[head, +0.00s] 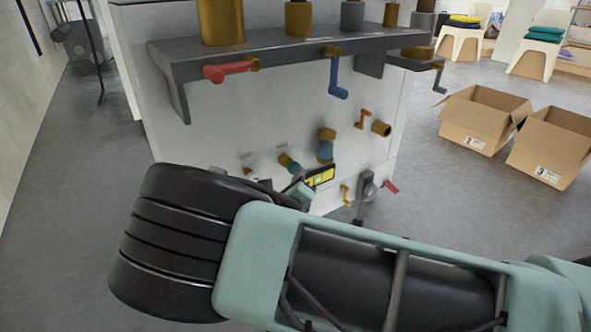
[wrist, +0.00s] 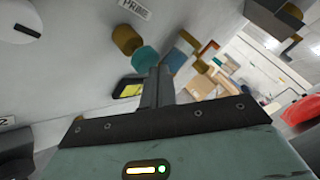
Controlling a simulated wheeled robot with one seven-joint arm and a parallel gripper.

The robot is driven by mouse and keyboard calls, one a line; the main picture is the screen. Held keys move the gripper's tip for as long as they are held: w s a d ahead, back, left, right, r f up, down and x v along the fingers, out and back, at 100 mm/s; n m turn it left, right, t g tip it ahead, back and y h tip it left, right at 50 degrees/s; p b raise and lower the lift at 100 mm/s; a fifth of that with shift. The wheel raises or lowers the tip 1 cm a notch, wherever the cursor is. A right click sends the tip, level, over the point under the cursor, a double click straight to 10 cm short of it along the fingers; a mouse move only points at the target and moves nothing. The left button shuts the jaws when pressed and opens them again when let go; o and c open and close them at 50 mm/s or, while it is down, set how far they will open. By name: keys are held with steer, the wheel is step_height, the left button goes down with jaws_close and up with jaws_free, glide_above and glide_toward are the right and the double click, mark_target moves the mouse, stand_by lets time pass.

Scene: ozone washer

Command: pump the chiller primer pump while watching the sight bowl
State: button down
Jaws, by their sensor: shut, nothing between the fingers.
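A brass-and-teal knob (head: 289,163) sticks out of the white panel. In the wrist view this knob (wrist: 128,42) sits just below a label reading PRIME (wrist: 135,8); I take it as the primer pump. A brass-capped fitting with a blue-teal body (head: 326,147) is just right of it; it may be the sight bowl, and no liquid level can be made out. My gripper (wrist: 160,86) is shut and empty, its fingertips pointing toward the panel near the teal end of the knob. Contact cannot be told. In the head view my arm hides much of the gripper.
A dark shelf (head: 290,50) with red and blue handles overhangs the panel. A yellow-faced box (head: 320,177) is by the fingers. Small orange, yellow and red levers sit to the right. Open cardboard boxes (head: 480,122) stand on the floor at right.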

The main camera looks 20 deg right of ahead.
steer(key=shift+w+a, duration=0.2)
steer(key=shift+w, duration=0.4)
steer(key=shift+w+a, duration=0.15)
steer(key=shift+w, duration=0.4)
stand_by(0.8)
steer(key=shift+s+r+p, duration=0.1)
steer(key=shift+s+p, duration=0.1)
steer(key=shift+p, duration=0.2)
steer(key=shift+s+d+p, duration=0.1)
steer(key=shift+s+p, duration=0.3)
steer(key=shift+p, duration=0.1)
steer(key=shift+s+d+p, duration=0.2)
steer(key=shift+s+p, duration=0.25)
steer(key=shift+s, duration=0.05)
steer(key=shift+s+d+p, duration=0.15)
steer(key=shift+s+p, duration=0.3)
steer(key=shift+s, duration=0.1)
steer(key=shift+s+d+p, duration=0.25)
steer(key=shift+s+p, duration=0.4)
steer(key=shift+s, duration=0.1)
steer(key=shift+s+d+p, duration=0.3)
steer(key=shift+s+p, duration=0.3)
steer(key=shift+s, duration=0.2)
steer(key=shift+s+d+p, duration=0.25)
steer(key=shift+s+p, duration=0.4)
steer(key=shift+s, duration=0.1)
